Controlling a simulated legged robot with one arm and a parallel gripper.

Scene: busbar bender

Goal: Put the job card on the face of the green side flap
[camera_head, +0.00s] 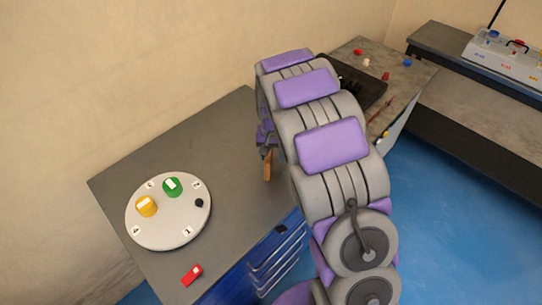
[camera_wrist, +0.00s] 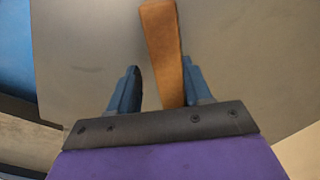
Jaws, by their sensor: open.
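My gripper (camera_wrist: 159,68) is open in the wrist view, with its two blue fingers apart. A brown, wood-like bar (camera_wrist: 163,45) runs between the fingers, nearer the right one. In the head view my gripper (camera_head: 266,138) is over the grey cabinet top, partly behind my arm, and the brown bar (camera_head: 267,166) shows just below it. I cannot tell whether the bar touches a finger. I cannot make out a job card or a green side flap in either view; my arm hides part of the scene.
The grey cabinet top (camera_head: 225,135) holds a round white dial plate (camera_head: 168,228) with yellow (camera_head: 146,206) and green (camera_head: 172,188) knobs, and a red block (camera_head: 192,275). A second bench (camera_head: 412,77) with small coloured parts stands behind my arm. Blue floor (camera_head: 450,220) is clear at right.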

